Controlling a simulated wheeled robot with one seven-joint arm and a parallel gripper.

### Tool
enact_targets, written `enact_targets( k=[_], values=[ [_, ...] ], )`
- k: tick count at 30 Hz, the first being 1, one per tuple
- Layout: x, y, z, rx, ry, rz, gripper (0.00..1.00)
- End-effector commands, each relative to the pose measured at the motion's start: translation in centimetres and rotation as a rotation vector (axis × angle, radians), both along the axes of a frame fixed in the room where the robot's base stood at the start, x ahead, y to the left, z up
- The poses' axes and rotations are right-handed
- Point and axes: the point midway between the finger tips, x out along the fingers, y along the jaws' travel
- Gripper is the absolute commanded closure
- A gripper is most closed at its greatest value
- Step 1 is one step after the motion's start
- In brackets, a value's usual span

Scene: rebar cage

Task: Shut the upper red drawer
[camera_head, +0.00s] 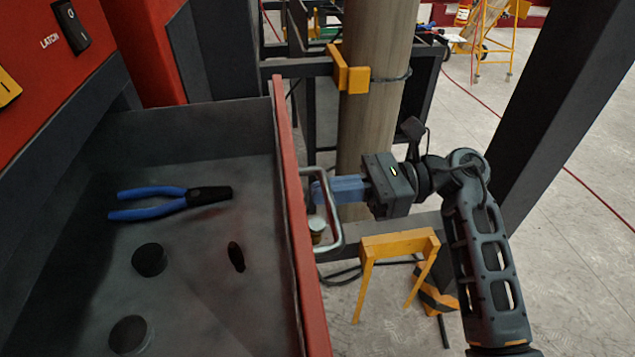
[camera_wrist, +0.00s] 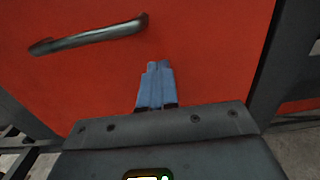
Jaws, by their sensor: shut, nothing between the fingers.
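The upper red drawer (camera_head: 300,265) stands pulled open on the left in the head view, its grey inside showing. Its plain red front (camera_wrist: 205,55) fills much of the wrist view. A silver bar handle (camera_head: 338,238) is on that front; it also shows in the wrist view (camera_wrist: 90,37), to the left of my fingers. My gripper (camera_head: 316,191) has its blue fingers shut together and empty. The fingertips (camera_wrist: 158,66) point at the red front beside the handle, very close to it. I cannot tell whether they touch it.
Blue-handled pliers (camera_head: 165,201) and two dark round pieces (camera_head: 149,260) lie in the drawer. A round column (camera_head: 372,110) with a yellow clamp (camera_head: 349,72) stands behind my gripper. A dark post (camera_head: 560,100) rises at right. A yellow stand (camera_head: 398,246) is below my gripper.

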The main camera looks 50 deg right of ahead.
Motion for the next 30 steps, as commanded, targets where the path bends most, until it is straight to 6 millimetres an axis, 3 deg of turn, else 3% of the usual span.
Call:
enact_targets(
  k=[6,23,30],
  values=[
    [1.1,1.5,0.1,0.001,-0.001,0.001,1.0],
    [1.6,2.2,-0.1,0.0,0.0,0.002,1.0],
    [3.6,5.2,-0.3,0.0,-0.002,0.007,1.0]
  ],
)
